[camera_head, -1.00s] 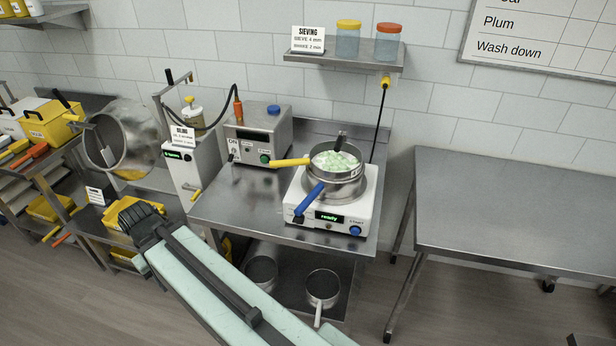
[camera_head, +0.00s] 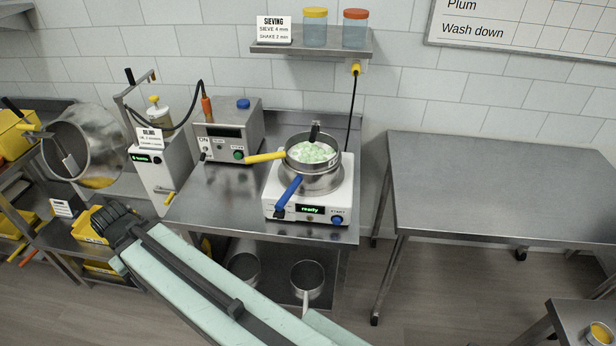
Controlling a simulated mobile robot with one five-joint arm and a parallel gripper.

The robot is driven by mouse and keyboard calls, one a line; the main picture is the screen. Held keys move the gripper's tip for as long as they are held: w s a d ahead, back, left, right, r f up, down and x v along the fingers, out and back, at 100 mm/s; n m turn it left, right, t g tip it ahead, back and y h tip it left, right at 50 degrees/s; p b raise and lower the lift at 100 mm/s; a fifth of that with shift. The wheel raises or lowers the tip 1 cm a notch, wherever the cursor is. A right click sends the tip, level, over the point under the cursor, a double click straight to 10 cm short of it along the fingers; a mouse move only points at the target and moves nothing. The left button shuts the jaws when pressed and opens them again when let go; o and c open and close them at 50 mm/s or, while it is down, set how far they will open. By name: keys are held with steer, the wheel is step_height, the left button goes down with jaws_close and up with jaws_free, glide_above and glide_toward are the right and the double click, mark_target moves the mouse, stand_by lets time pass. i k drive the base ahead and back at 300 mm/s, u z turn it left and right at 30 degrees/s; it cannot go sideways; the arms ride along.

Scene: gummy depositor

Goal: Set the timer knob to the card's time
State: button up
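The white shaker (camera_head: 352,197) stands on the steel bench with a green "ready" display (camera_head: 310,210). A blue round control (camera_head: 337,219) is at its front right, by small lettering. A dark spot (camera_head: 279,214) at its front left, by the blue handle's end, may be a knob; its setting is too small to read. The card (camera_head: 273,30) on the wall shelf reads "SIEVING", "SIEVE 4 mm" and a shake time of 2. My gripper (camera_head: 112,226) is dark, at lower left, well away from the shaker; its fingers are not clear.
Stacked sieves (camera_head: 318,180) with pale green pieces sit on the shaker; a yellow handle (camera_head: 265,158) and blue handle (camera_head: 288,192) stick out. A grey control box (camera_head: 232,135) and oiling machine (camera_head: 160,165) stand left. A bare steel table (camera_head: 490,185) is right.

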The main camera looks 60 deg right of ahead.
mark_target(277, 214)
steer(key=k, duration=1)
steer(key=u, duration=2)
steer(key=i, duration=0.95)
steer(key=z, duration=1.7)
